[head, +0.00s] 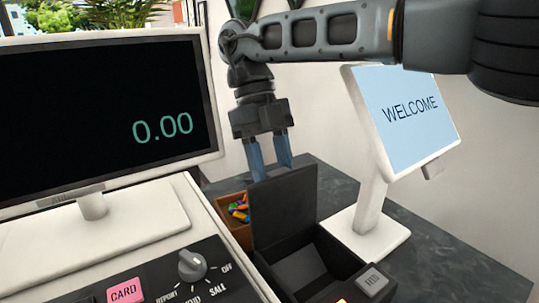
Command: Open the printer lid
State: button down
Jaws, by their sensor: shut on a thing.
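The printer (333,262) is a dark box on the counter at the lower middle, with its inside showing. Its dark lid (283,208) stands raised, close to upright, at the back of the box. My gripper (272,170) points down at the lid's upper edge from above and behind. Its two blue fingers are shut on the lid; the exact contact at the fingertips is partly hidden behind the edge.
A white register (120,228) with a black display stands at left. A wooden box (226,203) of colourful small items sits beside the lid. A white stand with a WELCOME screen (412,112) is at right. Dark counter (445,262) is clear at the lower right.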

jog(key=shift+s+f, duration=0.1)
jog(key=shift+f, duration=0.25)
jog(key=c, duration=1)
grip_release()
jog(key=o, duration=0.5)
jog(key=shift+r, duration=0.15)
jog(key=shift+r, duration=0.15)
jog(key=shift+b+v, duration=0.6)
jog(key=shift+v, duration=3.25)
